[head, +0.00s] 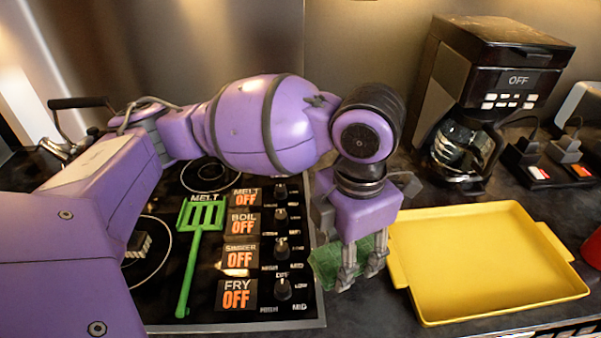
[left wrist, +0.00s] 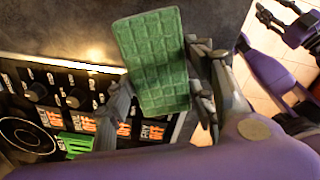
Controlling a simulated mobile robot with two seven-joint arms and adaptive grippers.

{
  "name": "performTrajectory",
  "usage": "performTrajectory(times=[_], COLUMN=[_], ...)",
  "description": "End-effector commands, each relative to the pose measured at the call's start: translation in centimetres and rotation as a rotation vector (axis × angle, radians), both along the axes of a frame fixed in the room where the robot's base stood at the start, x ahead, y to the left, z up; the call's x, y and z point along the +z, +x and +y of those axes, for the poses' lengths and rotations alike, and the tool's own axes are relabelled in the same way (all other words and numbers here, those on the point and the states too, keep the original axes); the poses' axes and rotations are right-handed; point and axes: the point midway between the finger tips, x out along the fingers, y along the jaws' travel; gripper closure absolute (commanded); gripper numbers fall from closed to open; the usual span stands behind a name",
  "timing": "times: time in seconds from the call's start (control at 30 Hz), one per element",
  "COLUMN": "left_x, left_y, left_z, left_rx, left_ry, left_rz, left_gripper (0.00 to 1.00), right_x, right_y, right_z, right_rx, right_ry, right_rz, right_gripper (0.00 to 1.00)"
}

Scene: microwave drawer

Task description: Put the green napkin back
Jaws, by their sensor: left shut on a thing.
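The green napkin (head: 327,264) is a flat green piece, low over the dark counter between the stove panel and the yellow tray. My left gripper (head: 361,272) points down and is shut on it, its fingers covering the right part. In the left wrist view the napkin (left wrist: 153,62) shows a grid texture and sits between the fingers of my left gripper (left wrist: 160,100). I cannot tell whether it touches the counter. My right gripper (left wrist: 277,14) shows at the upper right of the left wrist view, open and empty, away from the napkin.
The yellow tray (head: 480,262) is empty, just right of my left gripper. A green spatula (head: 193,250) lies on the stove (head: 150,262). A coffee maker (head: 490,95) stands behind the tray. A red object (head: 592,249) is at the right edge.

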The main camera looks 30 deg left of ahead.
Motion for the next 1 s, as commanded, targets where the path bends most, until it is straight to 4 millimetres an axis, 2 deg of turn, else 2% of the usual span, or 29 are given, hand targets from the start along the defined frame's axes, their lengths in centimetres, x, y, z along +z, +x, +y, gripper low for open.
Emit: performTrajectory(times=[0.1,0.33,0.53,1.0], left_x=[-1.4,-2.5,-5.4,-6.0], left_y=[0.6,1.3,1.4,1.5], left_z=[0.9,1.7,1.8,1.8], left_rx=[0.002,0.003,0.0,-0.001], left_ry=[0.001,0.0,0.0,0.0], left_rz=[0.002,-0.001,-0.001,-0.007], left_gripper=[0.83,0.83,0.83,0.83], right_x=[-0.4,-0.4,-0.9,-0.8], right_y=[-0.3,-0.2,-0.5,-0.5], right_z=[0.0,0.1,0.1,0.1], right_rx=[0.001,-0.002,-0.003,-0.003], right_ry=[-0.001,0.001,0.002,0.002], right_rz=[0.007,0.006,0.013,0.012], right_gripper=[0.6,0.6,0.6,0.6])
